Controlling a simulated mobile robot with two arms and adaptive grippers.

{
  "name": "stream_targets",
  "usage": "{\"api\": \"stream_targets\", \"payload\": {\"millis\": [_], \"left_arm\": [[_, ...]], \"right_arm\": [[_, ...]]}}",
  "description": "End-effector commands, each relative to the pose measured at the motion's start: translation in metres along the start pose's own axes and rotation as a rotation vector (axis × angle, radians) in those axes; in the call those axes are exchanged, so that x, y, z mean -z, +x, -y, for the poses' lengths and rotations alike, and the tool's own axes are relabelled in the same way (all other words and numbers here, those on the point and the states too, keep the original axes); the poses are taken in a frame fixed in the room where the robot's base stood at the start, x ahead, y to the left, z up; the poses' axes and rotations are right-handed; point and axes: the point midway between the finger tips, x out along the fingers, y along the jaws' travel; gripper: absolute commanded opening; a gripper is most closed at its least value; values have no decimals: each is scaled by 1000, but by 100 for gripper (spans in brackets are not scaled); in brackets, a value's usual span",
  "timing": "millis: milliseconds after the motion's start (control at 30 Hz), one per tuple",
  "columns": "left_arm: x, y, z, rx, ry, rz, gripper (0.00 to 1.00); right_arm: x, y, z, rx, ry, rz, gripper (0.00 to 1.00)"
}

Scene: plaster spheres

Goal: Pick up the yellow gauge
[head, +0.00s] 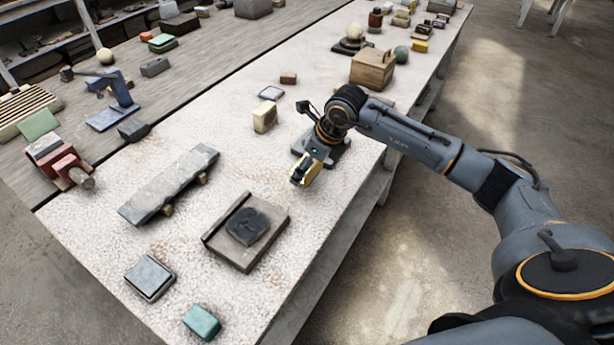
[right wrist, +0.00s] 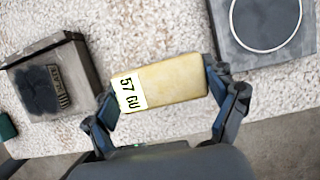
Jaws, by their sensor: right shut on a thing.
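The yellow gauge (right wrist: 172,82) is a pale yellow block with a white label reading "57 GU" at one end. My right gripper (right wrist: 160,93) is shut on it, one finger at each end. In the head view the gauge (head: 311,172) shows below my right wrist, over the white speckled table. I cannot tell how far it is above the surface. My left gripper is not in view.
A dark plate (right wrist: 290,50) with a pale ring lies close to the gauge. A tray with a dark pad (head: 276,255), a stone slab on supports (head: 172,183), a cream block (head: 265,117) and a wooden box (head: 372,70) stand on the table (head: 215,235).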

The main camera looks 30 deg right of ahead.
Motion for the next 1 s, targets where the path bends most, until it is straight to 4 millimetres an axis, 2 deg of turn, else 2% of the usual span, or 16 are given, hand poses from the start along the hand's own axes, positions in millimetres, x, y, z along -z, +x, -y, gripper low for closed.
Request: {"api": "stream_targets", "payload": {"millis": [200,500,700,1000], "left_arm": [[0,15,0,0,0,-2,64],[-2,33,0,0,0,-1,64],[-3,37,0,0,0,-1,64],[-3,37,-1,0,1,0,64]], "right_arm": [[15,-59,-25,5,-7,1,41],[53,-106,-64,4,-4,-4,41],[64,-123,-77,1,-2,-4,41],[66,-127,-80,0,-1,-4,41]]}}
